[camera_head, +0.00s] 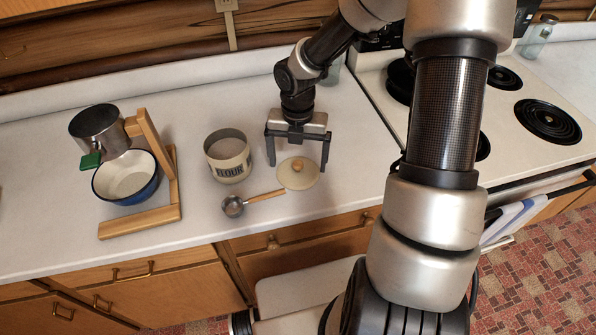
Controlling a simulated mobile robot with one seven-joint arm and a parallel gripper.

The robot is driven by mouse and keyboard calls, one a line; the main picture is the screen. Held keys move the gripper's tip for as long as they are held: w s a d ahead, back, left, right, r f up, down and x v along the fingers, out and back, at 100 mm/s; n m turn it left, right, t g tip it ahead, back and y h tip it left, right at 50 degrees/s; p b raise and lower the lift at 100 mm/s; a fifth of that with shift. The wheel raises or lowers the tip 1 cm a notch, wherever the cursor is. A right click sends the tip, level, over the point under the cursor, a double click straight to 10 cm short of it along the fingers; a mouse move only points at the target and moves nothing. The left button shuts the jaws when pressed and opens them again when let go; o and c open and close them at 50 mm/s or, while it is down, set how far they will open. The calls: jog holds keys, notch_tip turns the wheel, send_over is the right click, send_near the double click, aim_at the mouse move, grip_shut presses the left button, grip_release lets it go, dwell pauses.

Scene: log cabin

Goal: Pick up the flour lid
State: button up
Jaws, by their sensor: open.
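The flour lid (291,181) is a round cream disc with a small wooden knob on top. It lies flat on the white counter. My gripper (298,166) points down at the lid, open, with one finger to the left of the knob and the other to the right. Nothing is held between the fingers. How far the fingertips are above the counter is hard to tell. The flour canister (228,160), cream with a dark "FLOUR" label, stands open just left of my gripper.
A scoop (234,206) with a wooden handle lies in front of the lid and canister. A wooden stand (172,180) holds a metal pot (99,130) over a blue-rimmed bowl (126,190) at left. The stove (520,135) is at right. The counter's front edge is close.

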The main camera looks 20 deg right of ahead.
jog(key=shift+f, duration=0.95)
jog(key=shift+s, duration=0.15)
jog(key=c, duration=1.4)
jog(key=shift+c, duration=0.6)
